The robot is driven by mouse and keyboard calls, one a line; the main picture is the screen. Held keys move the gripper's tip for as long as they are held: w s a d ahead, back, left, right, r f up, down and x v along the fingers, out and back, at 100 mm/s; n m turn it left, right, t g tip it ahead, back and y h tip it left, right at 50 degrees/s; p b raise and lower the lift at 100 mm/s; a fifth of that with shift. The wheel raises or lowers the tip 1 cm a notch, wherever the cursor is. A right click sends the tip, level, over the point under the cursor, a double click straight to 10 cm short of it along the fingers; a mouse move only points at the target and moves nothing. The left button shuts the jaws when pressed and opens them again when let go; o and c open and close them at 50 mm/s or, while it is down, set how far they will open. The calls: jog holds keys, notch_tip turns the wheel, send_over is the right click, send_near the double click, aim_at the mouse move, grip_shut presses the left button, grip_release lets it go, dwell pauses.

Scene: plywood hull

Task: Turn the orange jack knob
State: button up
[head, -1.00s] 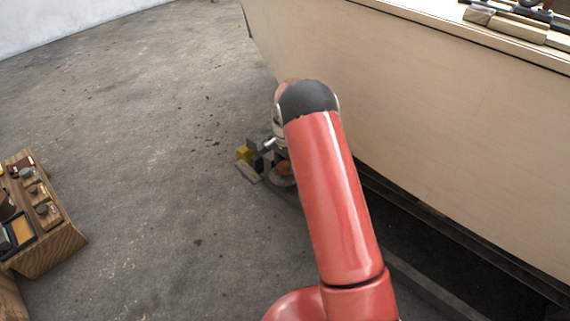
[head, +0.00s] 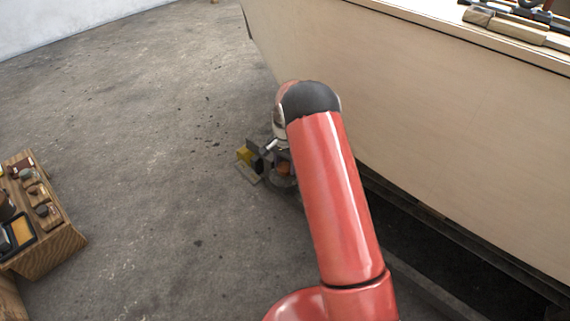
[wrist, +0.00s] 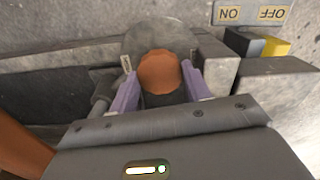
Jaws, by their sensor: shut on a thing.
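The orange jack knob (wrist: 160,73) is in the middle of the wrist view, set on a grey round body (wrist: 160,35). The purple fingers of my gripper (wrist: 160,88) stand at its left and right sides, shut on it. In the head view a small part of the orange knob (head: 283,168) shows low beside the hull, left of my red arm. My gripper (head: 272,150) is mostly hidden there behind my arm.
A plate marked ON and OFF (wrist: 252,13) lies past the knob, with a yellow and dark block (wrist: 258,45) nearby. The plywood hull (head: 430,110) rises at the right. A wooden unit with small items (head: 60,240) stands at the left. Open concrete floor (head: 150,130) lies between.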

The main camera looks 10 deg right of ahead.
aim_at(285, 166)
jog(key=n, duration=1.2)
jog(key=shift+n+p, duration=0.4)
jog(key=shift+n, duration=1.7)
jog(key=o, duration=0.7)
jog(key=shift+r+p, duration=0.65)
jog(key=shift+r, duration=3.3)
